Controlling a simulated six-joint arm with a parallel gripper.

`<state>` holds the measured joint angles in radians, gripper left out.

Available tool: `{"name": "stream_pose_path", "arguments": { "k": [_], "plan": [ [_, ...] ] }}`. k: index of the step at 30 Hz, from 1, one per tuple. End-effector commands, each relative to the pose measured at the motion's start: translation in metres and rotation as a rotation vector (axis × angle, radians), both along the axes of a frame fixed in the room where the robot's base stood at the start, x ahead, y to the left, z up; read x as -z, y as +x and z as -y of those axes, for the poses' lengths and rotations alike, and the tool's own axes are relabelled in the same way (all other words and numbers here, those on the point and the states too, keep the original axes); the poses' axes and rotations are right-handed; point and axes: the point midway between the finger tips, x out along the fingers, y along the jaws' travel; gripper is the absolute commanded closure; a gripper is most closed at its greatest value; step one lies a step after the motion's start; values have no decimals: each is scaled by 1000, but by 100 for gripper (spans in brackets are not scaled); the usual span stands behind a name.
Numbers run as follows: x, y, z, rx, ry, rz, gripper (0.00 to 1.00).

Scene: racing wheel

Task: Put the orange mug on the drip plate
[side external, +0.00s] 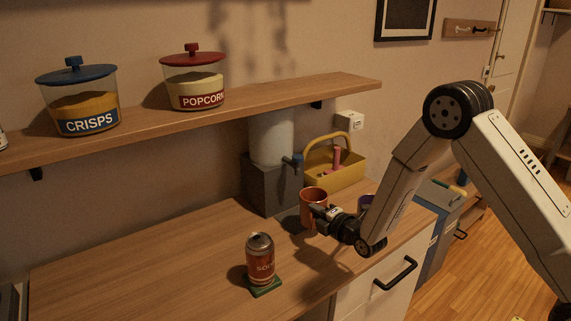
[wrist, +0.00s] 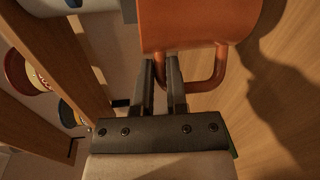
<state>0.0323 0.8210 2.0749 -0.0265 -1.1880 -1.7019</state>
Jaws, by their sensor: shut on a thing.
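The orange mug (side external: 313,203) is upright in front of the grey dispenser (side external: 270,188) with a pale tank on top. My gripper (side external: 322,212) is shut on the mug's handle, which shows between and beside the fingers in the wrist view (wrist: 165,70). The mug's orange body (wrist: 200,25) fills the top of that view. A dark patch lies by the dispenser's foot, left of the mug. I cannot tell whether it is the drip plate or shadow, nor whether the mug touches anything below.
A soda can (side external: 260,260) stands on a green coaster (side external: 265,287) at the front. A yellow caddy (side external: 335,172) is behind the mug. A purple item (side external: 365,202) is partly hidden by my arm. A shelf (side external: 250,102) with two jars overhangs the back.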

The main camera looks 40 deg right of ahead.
Motion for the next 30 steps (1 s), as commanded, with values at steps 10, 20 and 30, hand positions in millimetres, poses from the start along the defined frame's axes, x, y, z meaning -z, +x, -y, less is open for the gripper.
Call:
{"name": "stream_pose_path", "arguments": {
  "k": [10,20,30],
  "plan": [
    [-1,51,0,-1,0,5,100],
    [-1,65,0,0,0,3,100],
    [6,75,0,0,0,2,100]
  ]
}}
